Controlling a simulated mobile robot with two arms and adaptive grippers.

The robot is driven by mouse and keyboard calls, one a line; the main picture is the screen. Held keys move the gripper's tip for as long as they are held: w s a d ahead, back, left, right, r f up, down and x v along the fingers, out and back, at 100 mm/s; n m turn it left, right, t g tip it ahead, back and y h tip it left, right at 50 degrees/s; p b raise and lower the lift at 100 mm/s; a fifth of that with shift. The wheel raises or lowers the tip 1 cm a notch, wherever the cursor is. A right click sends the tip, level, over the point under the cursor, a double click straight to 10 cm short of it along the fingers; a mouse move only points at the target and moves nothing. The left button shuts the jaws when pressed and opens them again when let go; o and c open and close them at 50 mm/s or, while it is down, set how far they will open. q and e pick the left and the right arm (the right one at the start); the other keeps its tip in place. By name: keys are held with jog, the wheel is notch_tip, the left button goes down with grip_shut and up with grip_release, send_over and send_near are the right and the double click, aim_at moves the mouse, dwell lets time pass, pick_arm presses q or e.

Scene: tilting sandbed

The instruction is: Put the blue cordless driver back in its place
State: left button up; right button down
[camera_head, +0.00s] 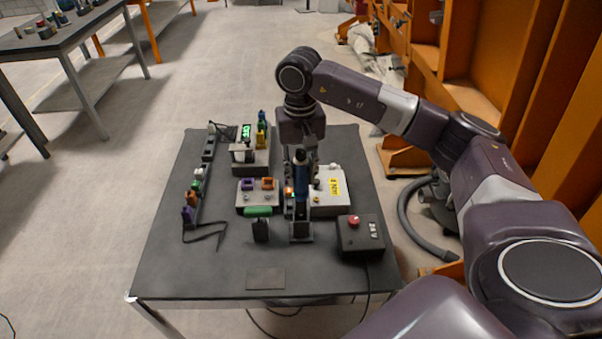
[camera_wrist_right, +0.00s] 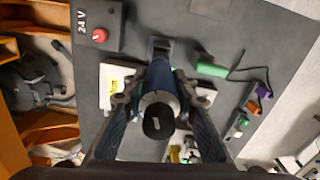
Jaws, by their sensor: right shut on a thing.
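The blue cordless driver (camera_head: 301,188) is upright over the middle of the table. My right gripper (camera_head: 300,172) is shut on it. In the right wrist view the driver (camera_wrist_right: 159,92) is between the two fingers (camera_wrist_right: 157,100), with its dark round end toward the camera. A black stand (camera_head: 300,231) is on the table directly below and in front of the driver; it also shows in the right wrist view (camera_wrist_right: 160,46). I cannot tell whether the driver touches the stand. My left gripper is not in view.
A white box with a yellow label (camera_head: 329,190) is behind. A power strip (camera_head: 197,178) lies left. The table's front left (camera_head: 190,270) is clear.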

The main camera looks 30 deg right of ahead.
aim_at(301, 194)
jog(key=shift+f+b, duration=0.6)
jog(key=shift+f, duration=0.1)
jog(key=shift+f+b, duration=2.6)
jog(key=shift+f, duration=0.5)
jog(key=c, duration=1)
grip_release()
jog(key=shift+r, duration=0.1)
jog(key=shift+r+p, duration=2.5)
jog(key=shift+r, duration=1.45)
jog(key=shift+f, duration=0.1)
